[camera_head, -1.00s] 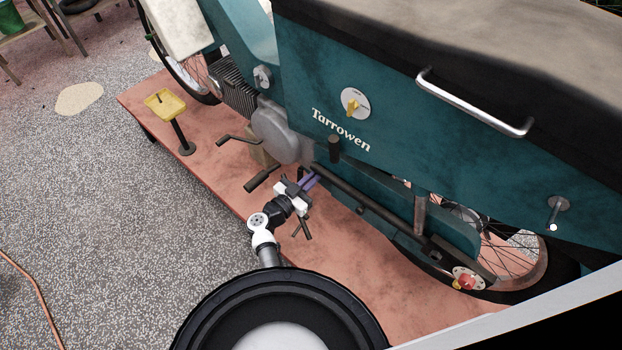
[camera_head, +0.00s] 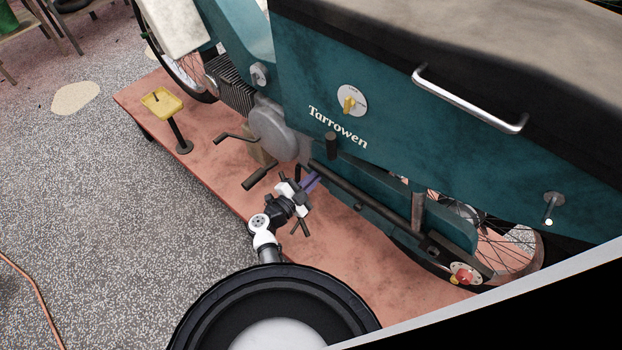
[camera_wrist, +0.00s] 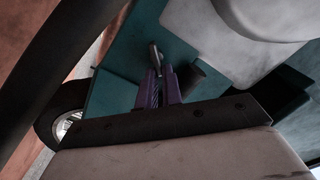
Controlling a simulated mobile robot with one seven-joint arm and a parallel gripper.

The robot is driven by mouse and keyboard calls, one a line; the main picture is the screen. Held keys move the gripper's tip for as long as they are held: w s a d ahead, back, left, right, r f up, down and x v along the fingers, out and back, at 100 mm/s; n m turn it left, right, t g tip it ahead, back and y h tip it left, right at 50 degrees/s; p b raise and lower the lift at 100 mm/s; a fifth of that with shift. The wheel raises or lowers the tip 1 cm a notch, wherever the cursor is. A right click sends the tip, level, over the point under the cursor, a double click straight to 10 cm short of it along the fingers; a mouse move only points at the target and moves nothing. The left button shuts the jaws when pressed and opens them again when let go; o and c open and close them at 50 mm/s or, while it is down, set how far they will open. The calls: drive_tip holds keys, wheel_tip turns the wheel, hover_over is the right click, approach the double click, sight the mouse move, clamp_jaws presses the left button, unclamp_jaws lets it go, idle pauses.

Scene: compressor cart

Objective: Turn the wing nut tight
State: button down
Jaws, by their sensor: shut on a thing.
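My gripper (camera_head: 313,181) has purple fingers and reaches to the lower side of the teal machine (camera_head: 400,165), below the "Tarrowen" lettering. In the wrist view the purple fingers (camera_wrist: 159,90) are shut on a slim grey metal piece (camera_wrist: 155,56), which looks like a wing of the wing nut. Its rounded tip stands out past the fingertips, in front of a teal surface. The rest of the nut and its thread are hidden by the fingers and the dark gripper body. In the head view the nut cannot be made out.
A dark bar (camera_head: 365,205) runs along the machine's lower side, close to the gripper. A crank handle (camera_head: 262,178) sticks out to the left. A yellow-topped stand (camera_head: 162,104) is on the red platform (camera_head: 210,160).

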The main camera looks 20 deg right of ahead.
drive_tip(key=shift+s+f+m, duration=0.1)
drive_tip(key=shift+f+m, duration=0.05)
drive_tip(key=shift+m, duration=0.45)
drive_tip(key=c, duration=1.6)
unclamp_jaws()
drive_tip(key=shift+o, duration=0.2)
